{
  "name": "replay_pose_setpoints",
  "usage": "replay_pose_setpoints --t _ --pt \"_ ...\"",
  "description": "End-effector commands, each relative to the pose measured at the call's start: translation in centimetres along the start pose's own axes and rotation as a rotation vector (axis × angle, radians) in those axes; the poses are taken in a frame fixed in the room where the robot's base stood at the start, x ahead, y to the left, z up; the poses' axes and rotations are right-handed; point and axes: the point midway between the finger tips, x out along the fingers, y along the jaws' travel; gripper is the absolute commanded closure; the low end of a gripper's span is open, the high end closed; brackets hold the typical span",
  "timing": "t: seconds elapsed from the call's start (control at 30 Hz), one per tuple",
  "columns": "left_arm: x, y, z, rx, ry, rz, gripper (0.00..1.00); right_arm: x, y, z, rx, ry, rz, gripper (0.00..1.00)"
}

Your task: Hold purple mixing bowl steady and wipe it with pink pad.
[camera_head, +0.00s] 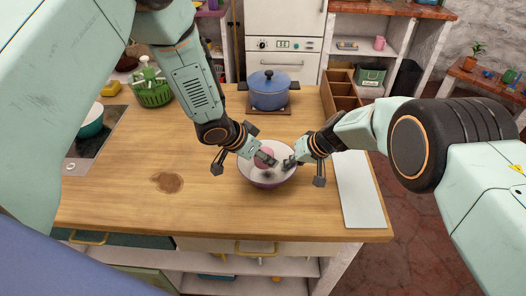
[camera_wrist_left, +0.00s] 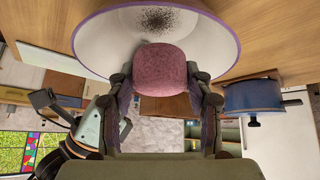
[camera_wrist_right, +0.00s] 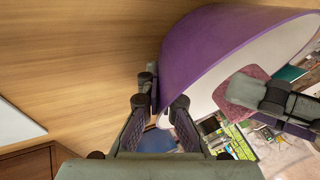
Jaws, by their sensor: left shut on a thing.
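The purple mixing bowl (camera_head: 268,182) stands upright on the wooden counter, with a white inside and purple outside. A dark speckled patch (camera_wrist_left: 157,19) marks its inner surface in the left wrist view. My left gripper (camera_head: 268,160) is shut on the pink pad (camera_wrist_left: 160,68) and holds it over the bowl's inside; I cannot tell whether the pad touches it. My right gripper (camera_head: 289,164) is at the bowl's right rim. In the right wrist view, its fingers (camera_wrist_right: 163,104) are apart, with the bowl's rim between them. The pad (camera_wrist_right: 247,87) also shows there, partly hidden by the left fingers.
A blue pot (camera_head: 270,92) stands behind the bowl on a trivet. A white board (camera_head: 358,190) lies right of the bowl, and a wooden divided box (camera_head: 343,97) stands behind it. A green basket (camera_head: 152,88) is back left. The counter's front left is clear.

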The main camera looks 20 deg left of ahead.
Motion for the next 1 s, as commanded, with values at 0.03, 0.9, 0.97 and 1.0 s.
replay_pose_setpoints --t 0.03,0.9,0.97,1.0 --pt "0.2 0.0 0.1 0.000 0.000 0.000 0.74 0.0 0.0 0.0 0.000 0.000 0.000 1.00" --pt "2.5 -0.1 1.9 0.000 0.000 0.000 0.74 0.0 0.0 0.0 0.000 0.000 0.000 1.00" --pt "2.7 -0.1 2.0 0.000 0.000 0.000 0.74 0.0 0.0 0.0 0.000 0.000 0.000 1.00" --pt "2.8 -0.1 2.0 0.000 0.000 0.000 0.74 0.0 0.0 0.0 0.000 0.000 0.000 1.00"
